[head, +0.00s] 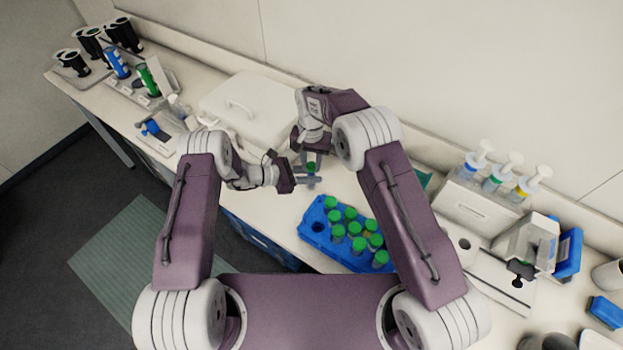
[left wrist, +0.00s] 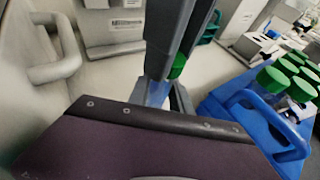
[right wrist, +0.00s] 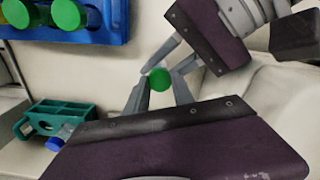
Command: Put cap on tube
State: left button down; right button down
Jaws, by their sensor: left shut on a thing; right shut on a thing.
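A green cap (head: 311,166) is held between the fingertips of my right gripper (head: 312,158), which comes from above over the bench. The cap also shows in the right wrist view (right wrist: 159,79). My left gripper (head: 308,181) comes in from the left, just below the cap, and is shut on a clear bluish tube (left wrist: 157,93). In the left wrist view the cap (left wrist: 178,66) shows beside the tube's upper end, partly behind my fingers. The fingers hide the joint, so I cannot tell whether cap and tube touch.
A blue rack (head: 313,229) with several green-capped tubes stands in front to the right. A white lidded box (head: 262,108) is behind. A green rack (right wrist: 62,116) lies near the right gripper. Pump bottles (head: 497,172) stand further right; dark tubes (head: 125,35) stand far left.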

jog(key=shift+m, duration=0.7)
jog(key=c, duration=1)
grip_release()
pick_arm(q)
jog(key=c, duration=1.1)
grip_release()
pick_arm(e)
notch_tip(320, 180, up, 12)
pick_arm(q)
jog(key=shift+a, duration=0.1)
